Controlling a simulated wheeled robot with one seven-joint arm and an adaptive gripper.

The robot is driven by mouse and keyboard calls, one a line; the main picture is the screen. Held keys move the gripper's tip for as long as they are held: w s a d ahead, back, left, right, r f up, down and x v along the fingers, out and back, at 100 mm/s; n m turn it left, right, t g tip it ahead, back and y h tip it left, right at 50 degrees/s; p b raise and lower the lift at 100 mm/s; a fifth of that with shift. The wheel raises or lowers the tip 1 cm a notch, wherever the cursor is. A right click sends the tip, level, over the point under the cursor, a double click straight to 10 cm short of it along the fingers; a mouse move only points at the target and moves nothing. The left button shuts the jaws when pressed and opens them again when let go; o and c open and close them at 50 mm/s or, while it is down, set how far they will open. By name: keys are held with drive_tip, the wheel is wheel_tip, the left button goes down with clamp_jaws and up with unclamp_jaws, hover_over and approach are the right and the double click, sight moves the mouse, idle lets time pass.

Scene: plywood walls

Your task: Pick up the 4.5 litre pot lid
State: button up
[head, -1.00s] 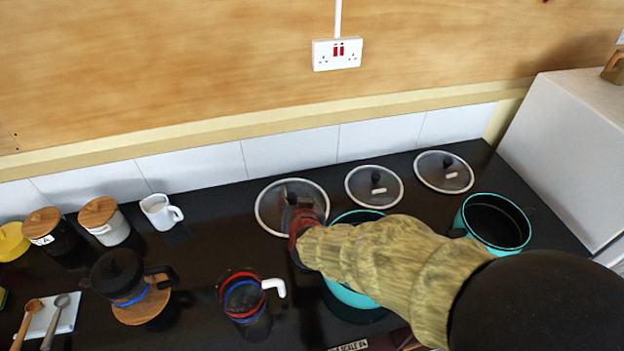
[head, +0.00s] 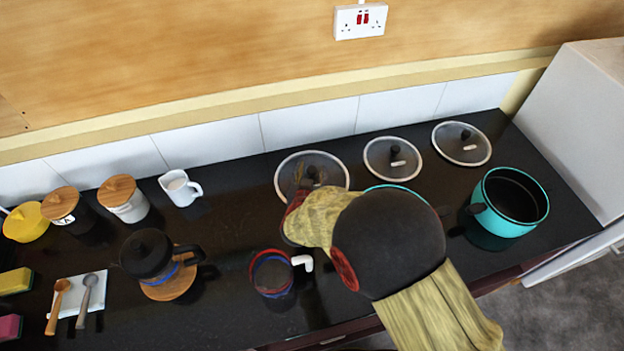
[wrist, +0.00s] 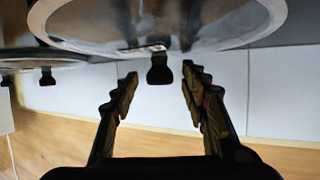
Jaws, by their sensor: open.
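Three glass lids with black knobs lie on the dark worktop along the tiled wall. The left lid (head: 327,163) is the largest; the middle lid (head: 380,158) and right lid (head: 450,143) are smaller. I cannot read a size on any of them. My gripper (head: 305,188) is at the left lid, with its fingers partly hidden by my arm. In the wrist view, my gripper (wrist: 160,76) is open, with a lid's black knob (wrist: 160,71) in the gap between the fingertips. The lid's glass and rim (wrist: 225,22) fill the top of that view.
A teal pot (head: 512,205) stands at the right, and another teal pot (head: 398,187) is mostly hidden by my arm. A glass mug (head: 272,275) stands in front of the left lid. A white jug (head: 180,188) and a coffee press (head: 148,255) are further left.

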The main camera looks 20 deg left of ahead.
drive_tip(key=shift+w+a+f, duration=0.15)
drive_tip(key=shift+w+f, duration=0.05)
drive_tip(key=shift+w, duration=0.3)
drive_tip(key=shift+c, duration=0.4)
clamp_jaws()
drive_tip(key=shift+r, duration=0.1)
